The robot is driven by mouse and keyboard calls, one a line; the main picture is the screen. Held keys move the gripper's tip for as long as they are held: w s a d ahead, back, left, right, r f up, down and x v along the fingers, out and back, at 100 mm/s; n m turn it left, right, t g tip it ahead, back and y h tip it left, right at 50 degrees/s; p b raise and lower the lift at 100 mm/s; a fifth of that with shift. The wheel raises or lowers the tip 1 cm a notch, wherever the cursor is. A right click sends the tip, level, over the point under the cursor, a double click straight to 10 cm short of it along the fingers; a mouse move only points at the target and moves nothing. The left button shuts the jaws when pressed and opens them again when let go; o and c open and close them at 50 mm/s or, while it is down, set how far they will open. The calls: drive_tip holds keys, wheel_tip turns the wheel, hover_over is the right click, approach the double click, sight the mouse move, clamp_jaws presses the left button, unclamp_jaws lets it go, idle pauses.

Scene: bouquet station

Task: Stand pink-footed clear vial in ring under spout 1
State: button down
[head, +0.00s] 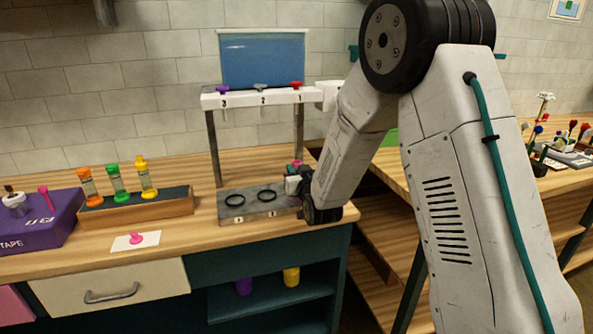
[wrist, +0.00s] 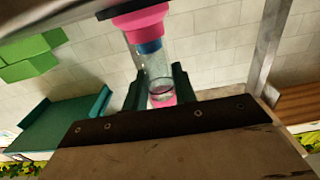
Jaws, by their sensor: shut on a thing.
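The clear vial (wrist: 152,65) is between my gripper's fingers in the wrist view, with pink at both its ends and a blue band near the upper one. My gripper (wrist: 158,90) is shut on it. In the head view my gripper (head: 306,195) is at the right end of the stand's base, and a bit of pink (head: 296,163) shows above it. Spout 1 (head: 297,86) has a red top and is the rightmost of three. The ring under it is hidden by my gripper, so I cannot tell whether the vial is in it.
Two empty black rings (head: 235,200) show on the stand's base (head: 250,215). A wooden rack (head: 140,212) with orange, green and yellow vials stands left. A purple box (head: 40,222) and a white card (head: 136,241) with a pink piece are nearby.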

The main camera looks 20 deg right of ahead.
drive_tip(key=c, duration=1.1)
unclamp_jaws()
drive_tip(key=s+d+r+g, duration=0.1)
drive_tip(key=s+r+g, duration=0.2)
drive_tip(key=s, duration=1.3)
drive_tip(key=s+d+r+g, duration=0.1)
drive_tip(key=s+r+g, duration=0.2)
drive_tip(key=s+g, duration=0.5)
drive_tip(key=s+d+r+g, duration=0.1)
drive_tip(key=s+r+g, duration=0.2)
drive_tip(key=s, duration=2.2)
drive_tip(key=shift+r+g, duration=0.2)
drive_tip(key=shift+g, duration=1.2)
